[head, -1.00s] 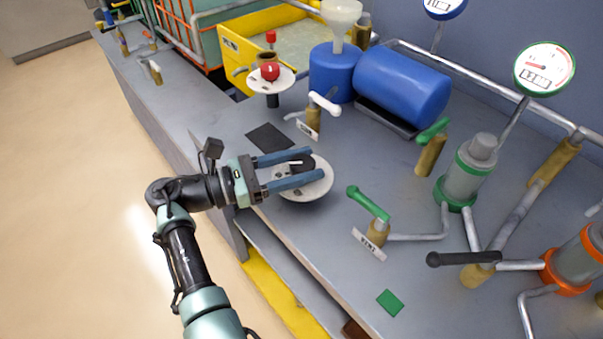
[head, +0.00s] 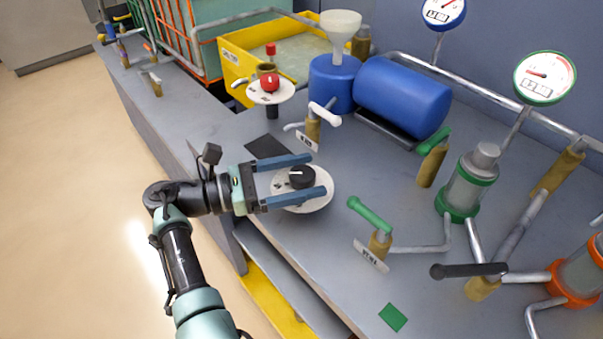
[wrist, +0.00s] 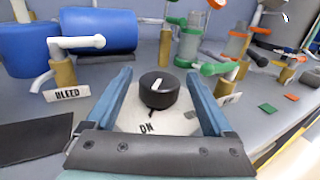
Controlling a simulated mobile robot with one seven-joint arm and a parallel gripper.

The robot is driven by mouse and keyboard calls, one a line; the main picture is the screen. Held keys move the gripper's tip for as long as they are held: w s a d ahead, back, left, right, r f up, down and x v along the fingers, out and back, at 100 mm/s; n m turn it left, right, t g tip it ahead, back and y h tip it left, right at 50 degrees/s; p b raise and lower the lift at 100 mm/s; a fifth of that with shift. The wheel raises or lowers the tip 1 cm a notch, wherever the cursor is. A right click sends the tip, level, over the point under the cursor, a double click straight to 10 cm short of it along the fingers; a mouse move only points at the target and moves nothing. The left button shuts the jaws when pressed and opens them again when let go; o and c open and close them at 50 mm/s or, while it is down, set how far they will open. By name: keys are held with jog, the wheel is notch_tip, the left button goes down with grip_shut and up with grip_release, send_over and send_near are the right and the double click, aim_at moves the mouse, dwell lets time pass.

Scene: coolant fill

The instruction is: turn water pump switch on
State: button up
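A black round knob (head: 301,177) with a white pointer mark sits on a round white dial plate (head: 318,203) near the bench's front edge. In the wrist view the knob (wrist: 158,90) stands between my two fingers, with a visible gap on each side. Lettering that looks like "ON" shows on the plate (wrist: 147,127) on the near side of the knob, and the pointer slants up and right. My gripper (head: 318,174) is open, its blue fingers reaching along both sides of the knob. Part of the plate is hidden under the fingers.
A white-handled valve (head: 325,114) labelled BLEED (wrist: 67,93) stands behind the dial. A green-handled valve (head: 370,215) stands to its right. A red knob (head: 269,83) on another white disc is farther back. A dark flat patch (head: 268,146) lies beside the dial.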

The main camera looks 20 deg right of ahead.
jog(key=w+a+b, duration=0.1)
jog(key=a+b, duration=0.3)
jog(key=a, duration=0.9)
dwell(0.4)
